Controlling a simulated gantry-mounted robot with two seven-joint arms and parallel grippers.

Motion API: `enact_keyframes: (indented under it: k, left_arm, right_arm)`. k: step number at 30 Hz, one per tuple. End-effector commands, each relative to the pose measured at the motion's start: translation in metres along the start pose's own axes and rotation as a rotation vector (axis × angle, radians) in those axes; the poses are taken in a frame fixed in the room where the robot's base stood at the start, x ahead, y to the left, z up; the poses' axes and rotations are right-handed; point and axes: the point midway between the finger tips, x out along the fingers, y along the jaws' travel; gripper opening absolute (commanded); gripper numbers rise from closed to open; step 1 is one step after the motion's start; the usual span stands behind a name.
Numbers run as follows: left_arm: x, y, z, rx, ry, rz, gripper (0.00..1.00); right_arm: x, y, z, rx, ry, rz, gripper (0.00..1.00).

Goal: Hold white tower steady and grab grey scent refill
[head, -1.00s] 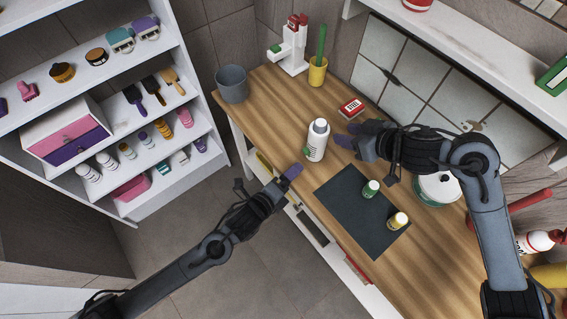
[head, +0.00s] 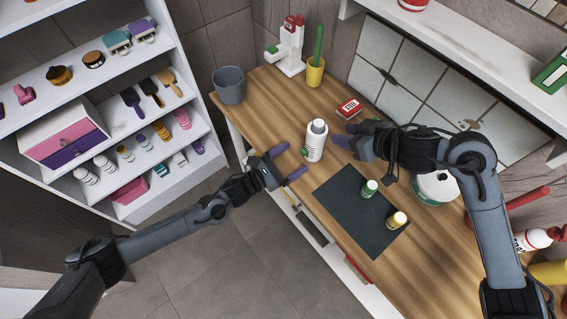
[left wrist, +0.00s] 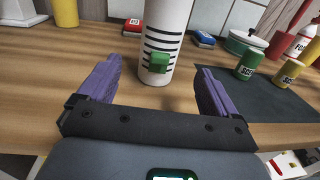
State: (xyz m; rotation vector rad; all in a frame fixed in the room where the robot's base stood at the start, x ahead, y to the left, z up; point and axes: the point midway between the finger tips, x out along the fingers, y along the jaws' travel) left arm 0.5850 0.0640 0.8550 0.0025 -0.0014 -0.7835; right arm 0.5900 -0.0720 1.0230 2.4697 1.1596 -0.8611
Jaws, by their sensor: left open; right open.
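The white tower (head: 315,146) stands upright on the wooden table, with a grey piece (head: 319,126) at its top; I take this as the grey scent refill. In the left wrist view the tower (left wrist: 166,24) shows black slots and a green block low on its front; its top is out of frame. My left gripper (head: 287,163) is open and empty at the table's front edge, its purple fingers pointing at the tower and apart from it. My right gripper (head: 348,135) is open just right of the tower, with no clear contact.
A dark mat (head: 352,221) with a green can (head: 369,189) and a yellow can (head: 396,221) lies in front. A red box (head: 349,108) is behind the tower. A grey bin (head: 229,86) and yellow cup (head: 315,75) stand further left. Table left of the tower is clear.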

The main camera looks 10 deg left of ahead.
Motion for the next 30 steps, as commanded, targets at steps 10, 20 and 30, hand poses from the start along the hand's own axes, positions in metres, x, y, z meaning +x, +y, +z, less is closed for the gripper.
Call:
enact_keyframes:
  k: [10, 20, 30]
  left_arm:
    - [0.053, 0.000, 0.001, -0.002, -0.001, 0.002, 0.92]
    - [0.075, 0.000, 0.000, -0.002, 0.000, 0.001, 0.92]
    - [0.076, 0.000, 0.000, -0.003, 0.000, 0.001, 0.86]
  right_arm:
    - [0.000, 0.000, 0.000, 0.000, 0.000, 0.000, 0.43]
    - [0.000, 0.000, 0.000, 0.000, 0.000, 0.000, 0.43]
    - [0.000, 0.000, 0.000, 0.000, 0.000, 0.000, 0.43]
